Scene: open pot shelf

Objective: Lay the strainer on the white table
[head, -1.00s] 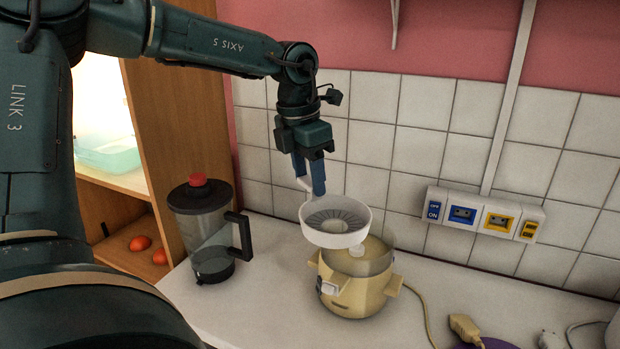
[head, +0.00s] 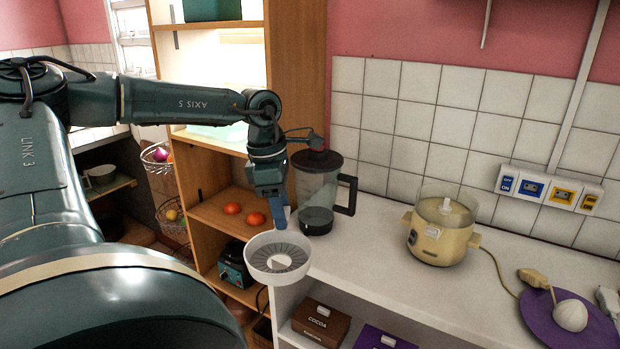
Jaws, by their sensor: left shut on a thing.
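The strainer (head: 279,256) is a round white bowl with a grey slotted inside. My left gripper (head: 281,216) is shut on its upright handle and holds it in the air, level, near the left end of the white table (head: 372,248). In the picture the strainer overlaps the table's left front corner; I cannot tell its exact height above it. The gripper's fingertips are partly hidden by the handle. My right gripper is not in view.
A blender jug (head: 320,190) stands on the table just behind the strainer. A cream juicer base (head: 441,232) stands farther right, with a purple plate (head: 568,318) beyond it. A wooden shelf (head: 205,212) stands left. The tabletop between jug and juicer is clear.

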